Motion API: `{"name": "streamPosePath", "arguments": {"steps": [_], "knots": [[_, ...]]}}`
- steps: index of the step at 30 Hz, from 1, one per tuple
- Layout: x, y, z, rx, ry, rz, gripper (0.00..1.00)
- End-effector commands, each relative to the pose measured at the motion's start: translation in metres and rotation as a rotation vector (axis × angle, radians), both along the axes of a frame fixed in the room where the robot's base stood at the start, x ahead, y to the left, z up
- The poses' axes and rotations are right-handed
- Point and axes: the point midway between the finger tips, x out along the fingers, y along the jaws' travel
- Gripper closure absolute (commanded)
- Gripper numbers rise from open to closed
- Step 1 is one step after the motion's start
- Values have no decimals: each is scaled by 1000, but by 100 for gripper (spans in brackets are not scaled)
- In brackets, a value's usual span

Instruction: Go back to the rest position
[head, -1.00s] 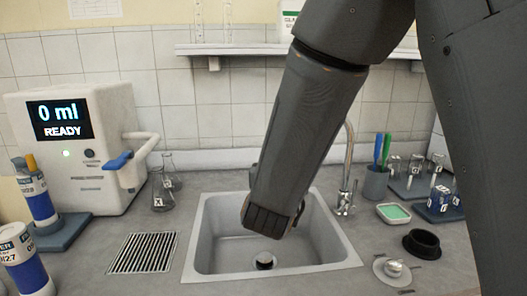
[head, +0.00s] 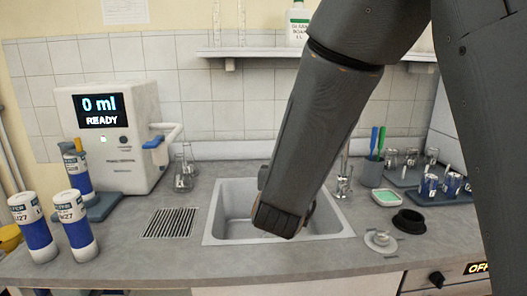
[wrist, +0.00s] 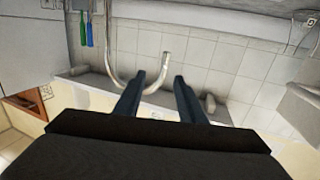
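My gripper (wrist: 158,88) shows in the wrist view with its two dark fingers spread apart and nothing between them. In the head view my dark grey arm hangs in front of the sink (head: 213,225), and the gripper's fingers are hidden behind it. In the wrist view the curved metal tap (wrist: 112,60) shows beyond the fingers; I cannot tell whether they touch it.
A dispenser (head: 140,165) reading "0 ml READY" stands at the left, with flasks (head: 184,172) beside it. Two blue-and-white bottles (head: 32,228) (head: 75,220) stand front left. A pen cup (head: 373,172), green-topped dish (head: 386,197) and black ring (head: 409,221) lie right of the sink.

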Motion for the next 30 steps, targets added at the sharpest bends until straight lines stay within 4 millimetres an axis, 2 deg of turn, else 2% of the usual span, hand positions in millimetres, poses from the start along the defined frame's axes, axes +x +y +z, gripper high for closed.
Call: {"name": "streamPosePath", "arguments": {"steps": [8,17,20,23,27,30], "knots": [[3,-7,-26,36,123,52,64],[-12,-12,-76,93,371,150,64],[-29,-18,-101,115,511,191,64],[-58,-30,-129,136,689,225,64],[-114,-53,-163,152,951,246,64],[-156,-71,-178,158,1120,240,64]]}}
